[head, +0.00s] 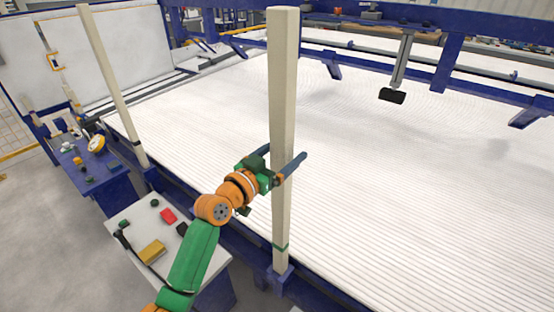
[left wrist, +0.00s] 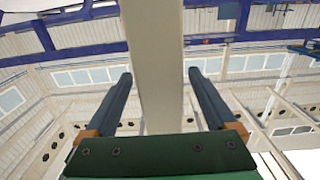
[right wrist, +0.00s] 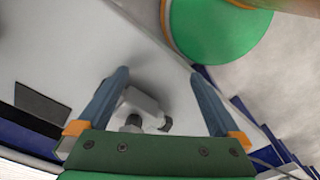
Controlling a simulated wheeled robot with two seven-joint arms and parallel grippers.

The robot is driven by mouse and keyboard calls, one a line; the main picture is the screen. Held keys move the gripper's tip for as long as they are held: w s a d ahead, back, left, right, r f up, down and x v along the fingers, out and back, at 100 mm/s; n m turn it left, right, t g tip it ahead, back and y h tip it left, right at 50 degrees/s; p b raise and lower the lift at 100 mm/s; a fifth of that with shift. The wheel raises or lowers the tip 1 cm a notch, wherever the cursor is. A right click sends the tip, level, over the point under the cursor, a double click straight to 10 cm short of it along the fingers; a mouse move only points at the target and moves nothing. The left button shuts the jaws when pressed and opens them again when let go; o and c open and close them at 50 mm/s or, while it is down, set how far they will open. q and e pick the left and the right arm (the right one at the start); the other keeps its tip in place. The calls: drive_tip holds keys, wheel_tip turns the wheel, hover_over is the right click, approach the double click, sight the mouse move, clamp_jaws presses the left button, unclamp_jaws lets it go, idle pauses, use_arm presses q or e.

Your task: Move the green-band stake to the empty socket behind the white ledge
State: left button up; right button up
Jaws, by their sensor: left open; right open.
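The green-band stake (head: 284,90) is a tall pale post with a green band near its foot. It stands upright in a blue socket (head: 280,283) at the near edge of the white ribbed bed. My left gripper (head: 284,160) is open at the stake's middle, with a finger on either side. In the left wrist view the stake (left wrist: 153,60) runs up between the spread fingers. My right gripper (right wrist: 162,72) shows only in its own wrist view, open, with no stake between its fingers. I cannot pick out the empty socket for certain.
Another pale stake (head: 112,82) with a dark band stands at the left. A grey-topped table (head: 210,262) holds a red block (head: 168,216) and a yellow block (head: 152,252). A blue table (head: 105,185) stands farther left.

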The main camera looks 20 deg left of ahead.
use_arm(q)
drive_tip(key=shift+a, duration=0.1)
use_arm(e)
drive_tip(key=shift+w, duration=0.1)
use_arm(q)
drive_tip(key=shift+s+a+r, duration=0.1)
drive_tip(key=shift+s, duration=0.1)
drive_tip(key=shift+c, duration=1)
use_arm(e)
drive_tip(key=shift+a+r, duration=0.1)
use_arm(q)
drive_tip(key=shift+s, duration=0.1)
drive_tip(key=c, duration=0.4)
clamp_jaws()
use_arm(e)
drive_tip(key=shift+d, duration=0.25)
